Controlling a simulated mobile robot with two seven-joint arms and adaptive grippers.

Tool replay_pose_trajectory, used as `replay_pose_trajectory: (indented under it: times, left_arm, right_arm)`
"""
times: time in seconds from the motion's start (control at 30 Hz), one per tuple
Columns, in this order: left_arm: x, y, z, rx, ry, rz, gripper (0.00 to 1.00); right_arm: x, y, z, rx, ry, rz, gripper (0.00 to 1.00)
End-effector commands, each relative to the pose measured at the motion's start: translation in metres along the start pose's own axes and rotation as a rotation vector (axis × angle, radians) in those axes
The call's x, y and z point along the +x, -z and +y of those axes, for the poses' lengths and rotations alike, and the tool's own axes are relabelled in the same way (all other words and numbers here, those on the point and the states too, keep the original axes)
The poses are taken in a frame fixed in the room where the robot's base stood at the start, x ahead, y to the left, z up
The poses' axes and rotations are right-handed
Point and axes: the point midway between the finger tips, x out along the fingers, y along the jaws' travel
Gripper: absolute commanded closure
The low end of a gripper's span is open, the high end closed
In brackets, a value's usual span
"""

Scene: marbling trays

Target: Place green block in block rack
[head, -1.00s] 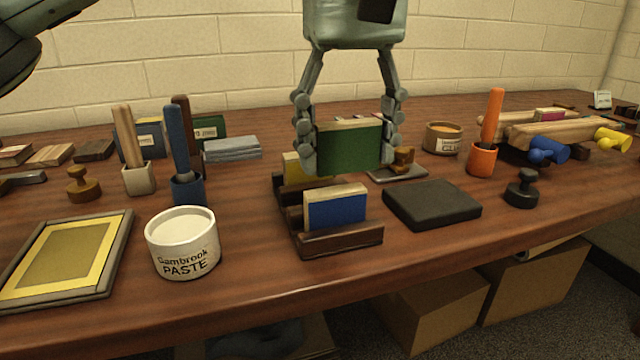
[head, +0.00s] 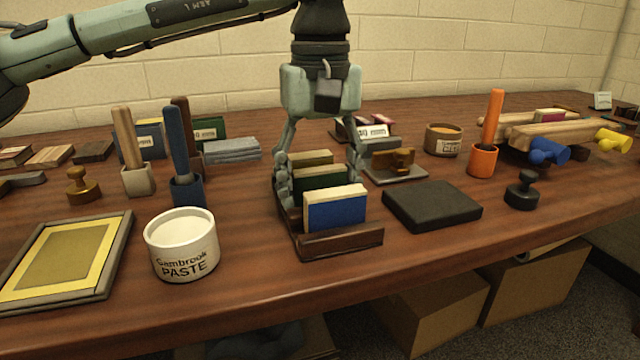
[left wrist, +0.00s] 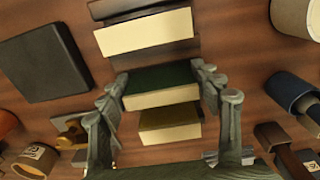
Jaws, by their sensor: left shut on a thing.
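The green block (head: 321,178) stands in the dark wooden block rack (head: 340,239), between a blue block (head: 335,209) in front and a yellow block (head: 311,158) behind. My left gripper (head: 318,184) reaches down from above and is shut on the green block's two ends. In the left wrist view, the fingers (left wrist: 165,92) flank the green block (left wrist: 160,80), which sits in line with the rack's slots; the rack (left wrist: 118,8) shows beyond it. Whether the block's bottom touches the rack is hidden. My right gripper is not in view.
A black pad (head: 432,204) lies right of the rack, with a stamp on a plate (head: 397,164) behind it. A white paste tub (head: 182,244) and a blue-handled tool in a cup (head: 187,189) stand to the left. The table's front edge is clear.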

Motion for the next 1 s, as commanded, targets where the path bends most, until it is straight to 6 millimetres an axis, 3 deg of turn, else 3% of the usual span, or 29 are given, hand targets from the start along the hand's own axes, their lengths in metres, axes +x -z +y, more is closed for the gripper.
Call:
replay_pose_trajectory:
  times: [0.2, 0.23, 0.4, 0.8, 1.0]
  left_arm:
    - [0.002, 0.0, 0.0, 0.0, 0.0, 0.0, 0.63]
    - [0.002, 0.0, 0.0, 0.0, 0.0, 0.0, 0.33]
    - [0.002, 0.0, 0.0, 0.0, 0.001, 0.0, 0.15]
    - [-0.002, 0.0, 0.0, 0.0, 0.0, 0.0, 0.15]
    - [-0.039, 0.0, 0.001, -0.001, -0.002, 0.001, 0.15]
  right_arm:
    - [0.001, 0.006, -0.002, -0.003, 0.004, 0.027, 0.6]
    - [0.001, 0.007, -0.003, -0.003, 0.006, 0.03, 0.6]
    - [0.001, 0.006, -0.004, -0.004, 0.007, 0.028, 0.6]
    - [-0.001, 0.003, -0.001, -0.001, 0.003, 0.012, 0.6]
    - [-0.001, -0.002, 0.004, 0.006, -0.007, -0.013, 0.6]
